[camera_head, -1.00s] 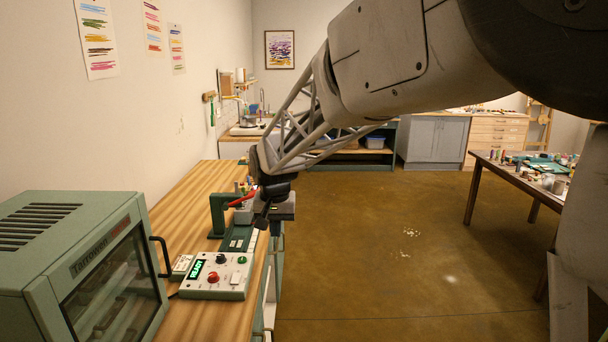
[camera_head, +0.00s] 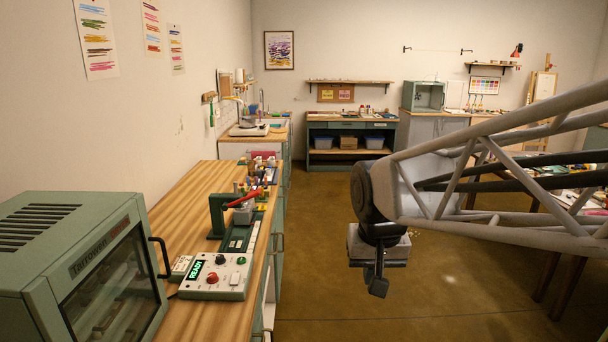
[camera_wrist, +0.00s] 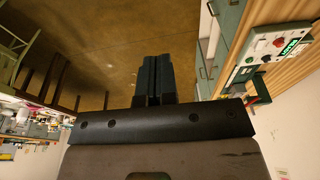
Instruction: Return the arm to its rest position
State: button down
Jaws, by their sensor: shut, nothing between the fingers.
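My gripper (camera_head: 378,282) hangs over the open floor, to the right of the wooden counter, with its fingers pointing down. It is clear of the counter and touches nothing. In the wrist view my gripper's fingers (camera_wrist: 152,75) lie together with nothing between them, over brown floor. My arm comes in from the right edge of the head view and hides part of the table on that side.
A green oven (camera_head: 80,265) stands front left on the counter (camera_head: 190,200). Behind it are a control box (camera_head: 216,276) with a lit display and a green press with a red lever (camera_head: 245,198). Floor (camera_head: 330,240) between counter and right-hand table (camera_head: 545,240) is free.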

jog(key=s+d+f, duration=0.2)
jog(key=s+d, duration=0.1)
jog(key=s, duration=0.4)
jog(key=s+d+f, duration=0.2)
jog(key=s+d, duration=0.1)
jog(key=s, duration=0.5)
jog(key=shift+d, duration=0.2)
